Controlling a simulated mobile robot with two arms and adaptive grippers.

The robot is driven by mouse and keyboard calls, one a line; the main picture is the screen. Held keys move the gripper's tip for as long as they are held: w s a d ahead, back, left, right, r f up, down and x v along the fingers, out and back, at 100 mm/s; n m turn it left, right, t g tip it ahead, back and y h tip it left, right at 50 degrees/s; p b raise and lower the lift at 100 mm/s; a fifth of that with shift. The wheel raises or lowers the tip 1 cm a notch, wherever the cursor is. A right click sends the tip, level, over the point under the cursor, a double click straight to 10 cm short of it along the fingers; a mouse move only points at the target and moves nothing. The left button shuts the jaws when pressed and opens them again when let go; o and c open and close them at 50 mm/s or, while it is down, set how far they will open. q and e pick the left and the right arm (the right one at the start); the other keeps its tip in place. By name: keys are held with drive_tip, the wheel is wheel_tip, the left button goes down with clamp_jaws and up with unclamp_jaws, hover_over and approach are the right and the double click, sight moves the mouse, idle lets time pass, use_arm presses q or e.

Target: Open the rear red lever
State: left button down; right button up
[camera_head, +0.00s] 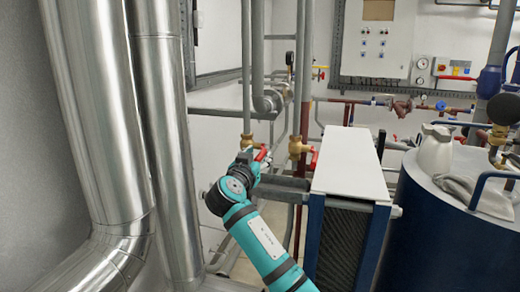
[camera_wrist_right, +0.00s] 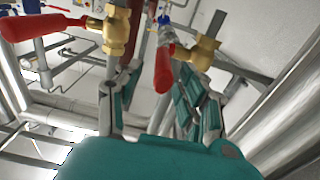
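Two red levers sit on brass valves on vertical pipes. The farther, rear red lever (camera_head: 262,153) is at my right gripper (camera_head: 248,161) in the head view, partly hidden by it. In the right wrist view this lever (camera_wrist_right: 164,70) points toward the camera from its brass valve (camera_wrist_right: 205,52), between the directions of the two fingers. My right gripper (camera_wrist_right: 148,95) is open there, with its fingers spread and nothing clearly held. I cannot tell whether a finger touches the lever. The nearer red lever (camera_head: 313,160) hangs from its brass valve (camera_head: 298,147); it shows at upper left in the wrist view (camera_wrist_right: 40,25). My left gripper is out of view.
A plate exchanger with a white top (camera_head: 350,162) stands right of my right arm. A blue tank (camera_head: 430,230) is farther right. Large silver ducts (camera_head: 100,110) fill the left. A control cabinet (camera_head: 380,40) hangs on the back wall. Pipes crowd the valves.

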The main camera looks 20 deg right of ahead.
drive_tip(key=shift+x, duration=1.05)
clamp_jaws()
